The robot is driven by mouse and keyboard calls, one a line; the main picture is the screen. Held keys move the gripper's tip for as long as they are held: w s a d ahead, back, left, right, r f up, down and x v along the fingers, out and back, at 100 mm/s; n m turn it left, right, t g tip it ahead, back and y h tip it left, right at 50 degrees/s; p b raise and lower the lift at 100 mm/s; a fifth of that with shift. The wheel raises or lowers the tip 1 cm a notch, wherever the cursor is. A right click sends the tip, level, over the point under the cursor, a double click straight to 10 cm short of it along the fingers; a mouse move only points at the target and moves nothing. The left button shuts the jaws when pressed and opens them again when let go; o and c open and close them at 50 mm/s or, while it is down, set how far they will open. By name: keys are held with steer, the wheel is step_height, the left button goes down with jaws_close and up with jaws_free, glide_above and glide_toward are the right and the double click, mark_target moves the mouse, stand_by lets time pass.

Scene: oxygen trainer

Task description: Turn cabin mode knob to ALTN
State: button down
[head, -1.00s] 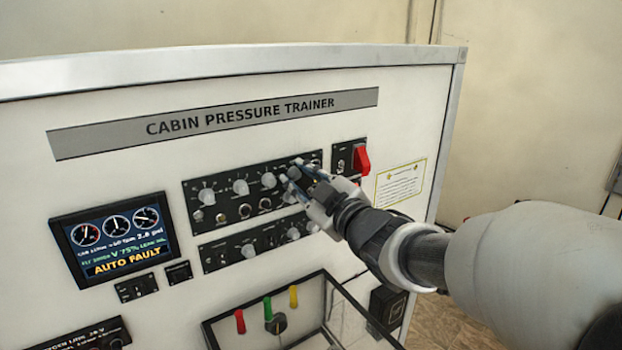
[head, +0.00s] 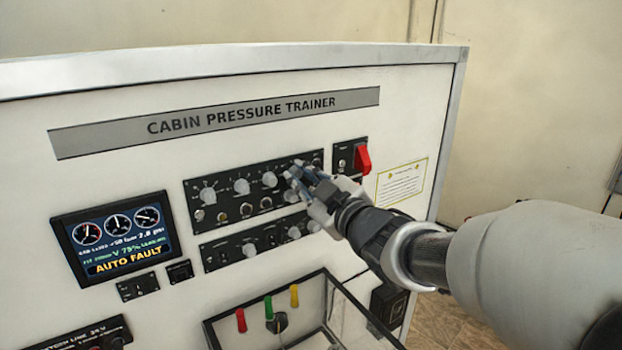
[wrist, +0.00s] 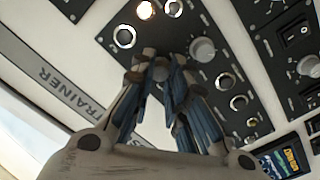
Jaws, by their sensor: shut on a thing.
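The Cabin Pressure Trainer panel faces me, with a black upper control strip (head: 224,190) holding several round pale knobs. My gripper (head: 294,174) reaches in from the right, its fingers closed around a knob near the right end of this strip. The wrist view also shows my gripper (wrist: 160,68) with the blue-grey fingers about the knob, which they mostly hide. I cannot read the knob's labels or its pointer, so its setting is unclear. The display (head: 115,240) reads AUTO FAULT in yellow.
A red guarded switch (head: 362,159) sits just right of my fingers. A lower knob strip (head: 222,255) lies beneath, and an open-topped clear box (head: 225,318) with red, green and yellow levers projects below. Other knobs (wrist: 202,50) stand close beside my fingers.

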steer(key=m+p, duration=0.1)
steer(key=m, duration=0.3)
steer(key=m+p, duration=0.2)
steer(key=m, duration=0.3)
steer(key=shift+p, duration=0.3)
stand_by(0.5)
steer(key=c, duration=1.8)
jaws_free()
steer(key=shift+s+d, duration=0.1)
steer(key=v, duration=1.1)
steer(key=shift+s+d+r, duration=0.2)
steer(key=shift+s, duration=0.15)
